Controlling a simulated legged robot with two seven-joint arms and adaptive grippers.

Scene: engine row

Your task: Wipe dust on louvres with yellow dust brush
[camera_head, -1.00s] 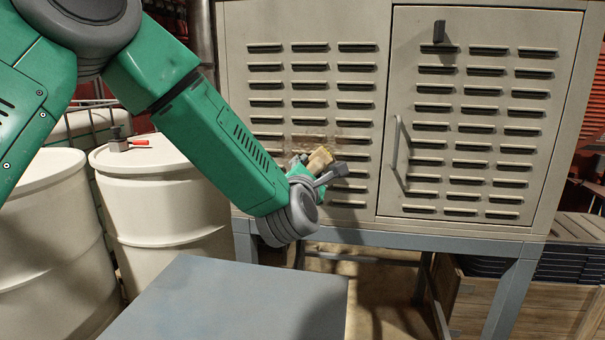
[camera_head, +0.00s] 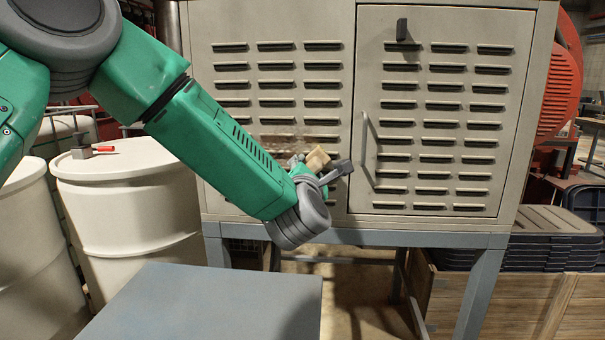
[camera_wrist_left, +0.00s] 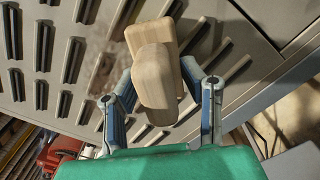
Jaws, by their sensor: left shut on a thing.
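The dust brush shows as a pale tan, wood-like block (camera_wrist_left: 155,75) in the left wrist view and as a small tan piece (camera_head: 317,158) in the head view. My left gripper (camera_head: 322,172) is shut on it, with a blue-grey finger on each side in the left wrist view (camera_wrist_left: 160,98). The brush is in front of the left panel's louvres (camera_head: 276,83). Its bristles are hidden, so contact cannot be told. A brownish dust smudge (camera_head: 275,141) lies on the louvres just left of the brush and also shows in the wrist view (camera_wrist_left: 101,72). My right gripper is out of view.
The beige cabinet has a louvred door (camera_head: 440,110) with a bar handle (camera_head: 368,150) close to the right of my gripper. A blue-grey tabletop (camera_head: 215,305) is below my arm. White drums (camera_head: 128,205) stand at left; a wooden crate (camera_head: 500,305) is lower right.

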